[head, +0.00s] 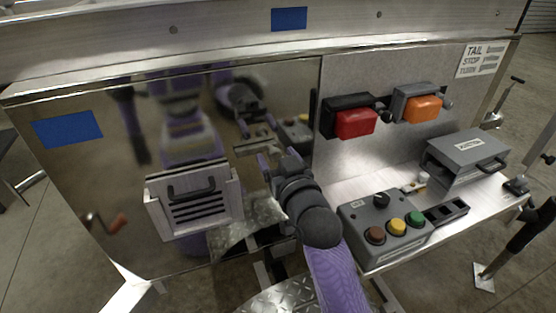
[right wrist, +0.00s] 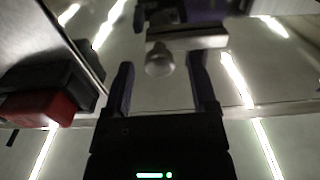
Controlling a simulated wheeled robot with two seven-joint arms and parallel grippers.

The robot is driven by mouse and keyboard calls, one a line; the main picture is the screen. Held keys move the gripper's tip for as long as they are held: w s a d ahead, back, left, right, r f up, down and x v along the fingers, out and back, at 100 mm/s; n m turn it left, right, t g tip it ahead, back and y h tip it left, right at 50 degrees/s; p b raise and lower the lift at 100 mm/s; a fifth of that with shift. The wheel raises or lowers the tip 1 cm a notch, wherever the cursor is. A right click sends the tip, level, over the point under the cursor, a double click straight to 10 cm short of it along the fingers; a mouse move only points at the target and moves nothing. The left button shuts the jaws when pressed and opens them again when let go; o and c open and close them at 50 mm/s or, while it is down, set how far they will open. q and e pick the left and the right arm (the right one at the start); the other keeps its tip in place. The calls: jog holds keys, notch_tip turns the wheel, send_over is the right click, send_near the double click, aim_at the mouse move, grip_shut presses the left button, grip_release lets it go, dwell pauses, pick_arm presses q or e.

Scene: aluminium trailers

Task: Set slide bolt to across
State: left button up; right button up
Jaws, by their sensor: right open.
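The slide bolt (head: 254,147) is a small metal bar fitting on the shiny panel. It shows larger in the right wrist view, with a round knob (right wrist: 160,59) and a horizontal bar (right wrist: 190,37). My right gripper (head: 270,161) is close to the bolt, its fingers pointing at the panel. In the right wrist view its two fingers are spread, one on each side of the knob, with visible gaps. I cannot tell how deep the knob sits between them. Part of the bolt is hidden in the head view. My left gripper is not in view.
A louvred box with a handle (head: 193,200) is left of my right arm. Red (head: 355,123) and orange (head: 423,108) lamps are on the right panel. A button box (head: 383,220) and grey case (head: 466,157) stand on the shelf. The panel mirrors my body.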

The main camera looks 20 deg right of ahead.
grip_shut()
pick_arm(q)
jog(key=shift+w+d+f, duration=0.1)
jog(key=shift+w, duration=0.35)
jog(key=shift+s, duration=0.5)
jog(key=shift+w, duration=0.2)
